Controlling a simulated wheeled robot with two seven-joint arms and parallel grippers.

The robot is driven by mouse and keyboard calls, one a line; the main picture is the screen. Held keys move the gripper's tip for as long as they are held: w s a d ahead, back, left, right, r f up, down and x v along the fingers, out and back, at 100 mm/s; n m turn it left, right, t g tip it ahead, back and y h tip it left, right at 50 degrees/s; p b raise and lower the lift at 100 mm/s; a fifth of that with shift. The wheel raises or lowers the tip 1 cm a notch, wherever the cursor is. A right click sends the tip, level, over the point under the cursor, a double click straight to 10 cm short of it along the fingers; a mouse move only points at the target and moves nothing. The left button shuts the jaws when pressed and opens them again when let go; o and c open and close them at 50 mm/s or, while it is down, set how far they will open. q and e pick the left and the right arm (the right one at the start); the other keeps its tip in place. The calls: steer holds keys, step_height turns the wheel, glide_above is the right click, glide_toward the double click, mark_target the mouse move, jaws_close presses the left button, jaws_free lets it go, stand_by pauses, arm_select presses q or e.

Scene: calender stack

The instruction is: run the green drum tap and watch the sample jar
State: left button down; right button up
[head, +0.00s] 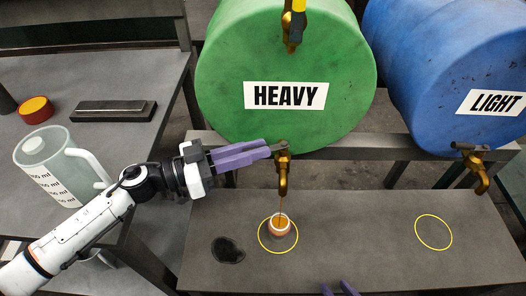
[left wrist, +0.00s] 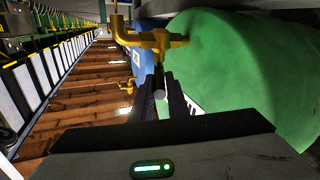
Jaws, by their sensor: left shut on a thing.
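The green drum (head: 225,60), labelled HEAVY, lies on its stand with a brass tap (head: 283,175) low on its front. My left gripper (head: 272,148), with purple fingers, is shut on the tap's handle. The left wrist view shows the brass tap (left wrist: 160,40) just beyond the dark fingers (left wrist: 160,95). A thin amber stream falls from the spout into the small sample jar (head: 280,226). The jar stands upright inside a yellow ring; its fill level is too small to read. My right gripper (head: 338,289) shows only its purple tips, apart, at the bottom edge.
A blue drum (head: 430,60) labelled LIGHT has its own tap (head: 475,170) above an empty yellow ring (head: 433,232). A measuring jug (head: 50,160) stands on the left table. The bench between the rings is clear.

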stand_by(0.3)
arm_select(q)
steer(key=c, duration=1.7)
jaws_free()
steer(key=shift+c, duration=0.2)
steer(key=shift+r, duration=0.1)
steer(key=shift+r, duration=0.35)
step_height(320, 180, up, 9)
steer(key=shift+r+p, duration=0.1)
steer(key=shift+p, duration=1)
